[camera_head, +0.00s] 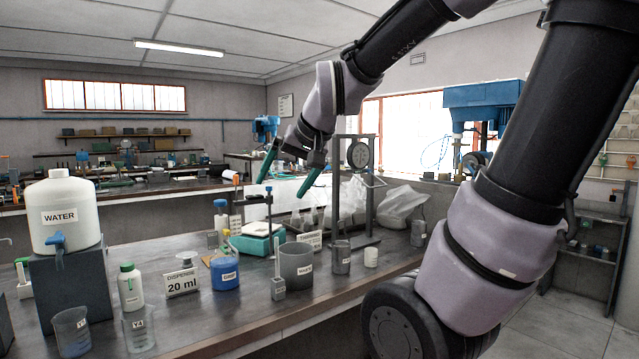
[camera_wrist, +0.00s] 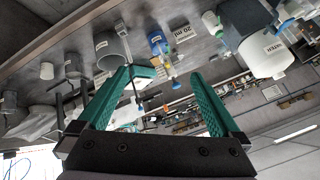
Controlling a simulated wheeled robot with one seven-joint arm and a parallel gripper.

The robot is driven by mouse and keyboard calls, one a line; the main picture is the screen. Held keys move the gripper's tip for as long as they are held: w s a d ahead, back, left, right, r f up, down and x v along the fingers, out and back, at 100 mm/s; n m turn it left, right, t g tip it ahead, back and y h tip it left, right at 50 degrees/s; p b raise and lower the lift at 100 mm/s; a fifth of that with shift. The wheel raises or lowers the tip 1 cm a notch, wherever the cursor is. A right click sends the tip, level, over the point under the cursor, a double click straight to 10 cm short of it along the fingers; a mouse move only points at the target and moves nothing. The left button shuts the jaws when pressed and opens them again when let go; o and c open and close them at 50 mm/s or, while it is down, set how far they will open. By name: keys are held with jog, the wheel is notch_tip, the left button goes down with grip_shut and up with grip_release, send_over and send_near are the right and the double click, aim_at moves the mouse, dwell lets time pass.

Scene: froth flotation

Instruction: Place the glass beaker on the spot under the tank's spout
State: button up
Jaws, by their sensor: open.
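The white tank (camera_head: 68,212) labelled WATER stands on a dark block at the left of the bench, with a blue spout (camera_head: 57,241) at its lower front. Two clear glass beakers stand upright on the bench: one (camera_head: 72,332) in front of the tank's block, marked with a label, and another (camera_head: 139,330) to its right, labelled Y4. The spot under the spout cannot be made out. My gripper (camera_head: 283,186) is open and empty, high above the bench and well right of the beakers. In the wrist view the tank (camera_wrist: 268,50) shows upside down at upper right.
Between the beakers and my gripper stand a white bottle (camera_head: 131,287), a "DISPENSE 20 ml" sign (camera_head: 183,283), a blue container (camera_head: 225,273) and a grey pot (camera_head: 297,266). A metal frame with a dial (camera_head: 358,155) stands behind at right. The bench's front strip is mostly bare.

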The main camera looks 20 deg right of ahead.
jog(key=s+d+m, duration=0.1)
jog(key=s+d, duration=0.2)
jog(key=s, duration=0.6)
jog(key=shift+s+d+r+g+h, duration=0.3)
jog(key=shift+d+r+g+h, duration=0.05)
jog(key=shift+d+g+h, duration=0.05)
